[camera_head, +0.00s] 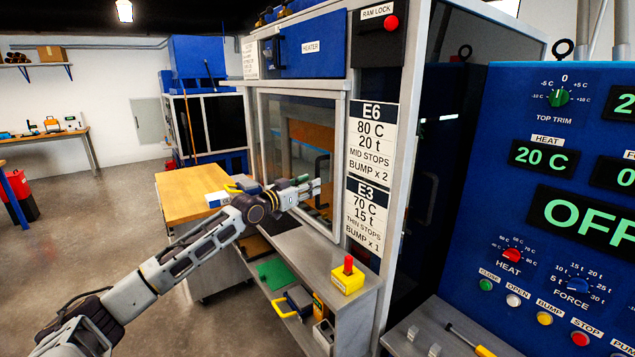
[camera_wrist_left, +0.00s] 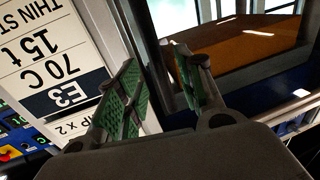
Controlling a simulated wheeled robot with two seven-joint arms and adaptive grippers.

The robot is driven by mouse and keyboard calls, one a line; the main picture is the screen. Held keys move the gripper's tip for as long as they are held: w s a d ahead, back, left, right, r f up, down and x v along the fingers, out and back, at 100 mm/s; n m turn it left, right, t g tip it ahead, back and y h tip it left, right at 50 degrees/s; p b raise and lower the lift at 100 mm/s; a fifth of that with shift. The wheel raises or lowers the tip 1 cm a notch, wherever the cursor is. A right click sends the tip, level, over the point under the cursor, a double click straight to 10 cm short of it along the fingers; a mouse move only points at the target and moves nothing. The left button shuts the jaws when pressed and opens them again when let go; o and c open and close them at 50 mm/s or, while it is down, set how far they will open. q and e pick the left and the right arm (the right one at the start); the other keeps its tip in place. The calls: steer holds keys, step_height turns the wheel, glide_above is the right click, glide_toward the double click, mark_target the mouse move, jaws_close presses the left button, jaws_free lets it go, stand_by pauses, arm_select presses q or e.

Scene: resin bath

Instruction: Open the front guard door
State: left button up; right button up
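The front guard door (camera_head: 293,95) is a clear panel in a pale metal frame on the press. It looks shut. Its black bar handle (camera_head: 322,172) stands upright near the door's right edge. My left gripper (camera_head: 312,186) is at the lower half of this handle, its fingers pointing right. In the left wrist view my left gripper (camera_wrist_left: 158,92) has its two green-padded fingers apart, with the door frame behind them. I cannot make out the handle between the fingers. Whether they touch it is unclear. My right gripper is out of view.
A label panel (camera_head: 369,180) stands just right of the door. Below is a metal ledge with a red button on a yellow box (camera_head: 347,275). A wooden-topped cart (camera_head: 190,192) stands left of the press. The blue control panel (camera_head: 560,180) is at right.

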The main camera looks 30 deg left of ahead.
mark_target(317, 204)
arm_select(q)
steer(key=shift+w+d+p, duration=0.25)
steer(key=shift+w+p, duration=0.05)
steer(key=shift+w, duration=0.8)
steer(key=shift+w+d+p, duration=0.25)
steer(key=shift+w, duration=0.8)
steer(key=shift+c, duration=0.2)
jaws_close()
